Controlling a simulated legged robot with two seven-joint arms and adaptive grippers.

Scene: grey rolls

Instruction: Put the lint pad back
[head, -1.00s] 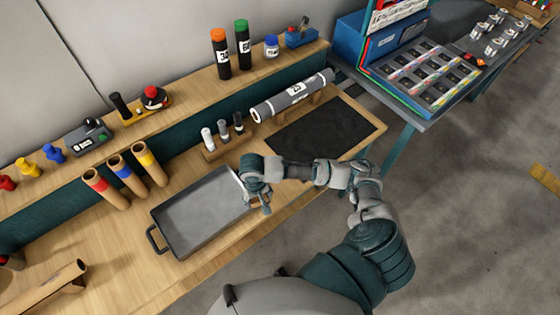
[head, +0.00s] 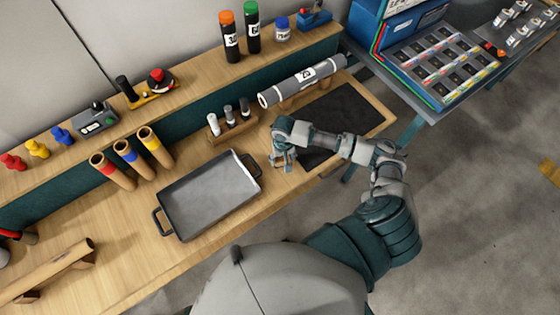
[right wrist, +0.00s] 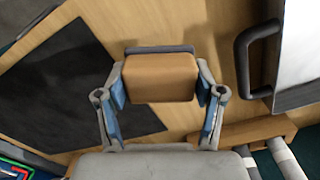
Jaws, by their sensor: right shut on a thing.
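The lint pad (right wrist: 160,78) shows in the right wrist view as a tan block with a grey layer along its far edge. My right gripper (right wrist: 162,88) has its two blue-lined fingers on either side of it. In the head view my right gripper (head: 283,163) is over the bench between the grey tray (head: 172,232) and the dark mat (head: 345,115); the pad is mostly hidden there. The mat lies at left in the wrist view (right wrist: 50,90), and the tray handle (right wrist: 243,62) at right. My left gripper is not in view.
A small wooden rack (head: 233,131) of short tubes stands behind the gripper. A grey roll (head: 300,82) rests on a stand behind the mat. Three cardboard tubes (head: 128,158) stand left of the tray. Bottles (head: 230,40) stand on the raised shelf. Bare bench lies in front of the rack.

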